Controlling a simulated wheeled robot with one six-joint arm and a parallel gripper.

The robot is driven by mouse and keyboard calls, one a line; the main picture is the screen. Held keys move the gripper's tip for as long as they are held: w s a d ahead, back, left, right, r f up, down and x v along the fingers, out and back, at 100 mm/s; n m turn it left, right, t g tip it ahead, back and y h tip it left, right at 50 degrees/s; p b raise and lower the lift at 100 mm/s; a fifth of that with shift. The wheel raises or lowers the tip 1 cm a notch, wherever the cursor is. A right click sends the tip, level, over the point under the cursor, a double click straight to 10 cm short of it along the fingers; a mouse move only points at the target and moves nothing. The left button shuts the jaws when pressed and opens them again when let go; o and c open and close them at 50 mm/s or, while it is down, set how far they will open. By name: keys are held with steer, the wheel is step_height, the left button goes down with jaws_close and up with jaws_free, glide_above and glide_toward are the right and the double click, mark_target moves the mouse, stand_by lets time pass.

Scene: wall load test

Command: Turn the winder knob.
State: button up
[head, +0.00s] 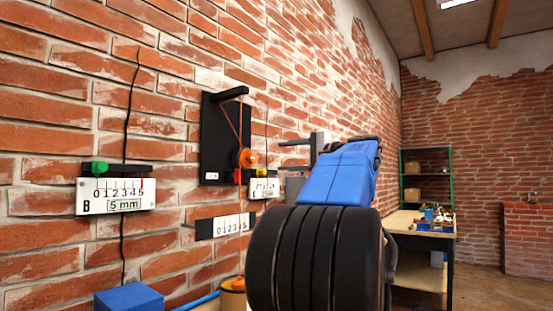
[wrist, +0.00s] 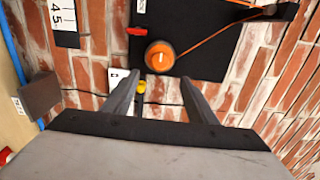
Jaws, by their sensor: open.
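The orange winder knob (wrist: 160,56) sits on a black board (wrist: 205,45) on the brick wall, with a pale mark on its face. An orange cord runs from it toward a black arm at the board's end. In the head view the knob (head: 248,158) shows on the black board (head: 218,130), with the cord above and below it. My gripper (wrist: 160,85) is open and empty, its two fingers on either side of the knob's near edge in the wrist view. I cannot tell whether they touch it.
Scale B (head: 115,195) with a green block hangs on the wall at left. A lower scale (head: 225,226) is under the board. A yellow-orange bucket (head: 232,293) hangs on the cord, near a blue box (head: 130,298). A workbench (head: 420,221) stands farther right.

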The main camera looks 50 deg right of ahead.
steer(key=shift+s+d, duration=0.1)
steer(key=shift+s, duration=1.2)
